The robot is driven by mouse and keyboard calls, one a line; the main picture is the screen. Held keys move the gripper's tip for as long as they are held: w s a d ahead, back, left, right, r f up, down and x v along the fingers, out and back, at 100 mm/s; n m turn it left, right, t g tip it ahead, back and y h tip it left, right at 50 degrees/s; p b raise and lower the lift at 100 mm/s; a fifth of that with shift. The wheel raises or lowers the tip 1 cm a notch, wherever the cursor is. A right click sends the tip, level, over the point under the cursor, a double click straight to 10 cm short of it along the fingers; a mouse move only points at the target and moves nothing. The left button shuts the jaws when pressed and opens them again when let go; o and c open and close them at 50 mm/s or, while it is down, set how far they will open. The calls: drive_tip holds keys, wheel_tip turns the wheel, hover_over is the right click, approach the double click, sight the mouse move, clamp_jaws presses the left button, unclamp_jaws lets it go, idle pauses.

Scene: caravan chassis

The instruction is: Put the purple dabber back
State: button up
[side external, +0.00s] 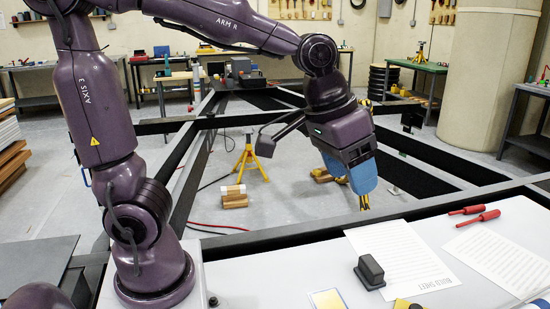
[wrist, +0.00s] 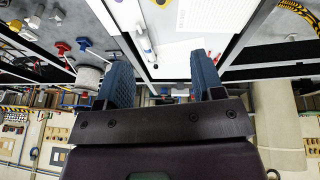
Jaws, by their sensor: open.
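I cannot make out a clearly purple dabber in either view. A small dark block (side external: 370,271) with a wider base stands on the white worktop (side external: 300,262) at the front; whether it is the dabber I cannot tell. My gripper (side external: 363,201) has blue fingers and points down over the chassis frame, behind the worktop and up from the dark block in the picture. In the wrist view its two blue fingers (wrist: 162,72) stand wide apart, with nothing held between them.
A printed build sheet (side external: 400,254), another paper sheet (side external: 497,257) and two red-handled tools (side external: 478,218) lie on the worktop. Black chassis rails (side external: 290,235) run behind it. A yellow stand (side external: 250,160) and wooden blocks (side external: 233,198) are on the floor.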

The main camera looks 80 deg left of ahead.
drive_tip(key=s+a+t+y, duration=0.1)
drive_tip(key=s+a, duration=0.3)
drive_tip(key=s, duration=0.6)
drive_tip(key=shift+s+a+r+m+t, duration=0.25)
drive_tip(key=shift+a+r+m+t, duration=0.05)
drive_tip(key=shift+r+m+t, duration=0.15)
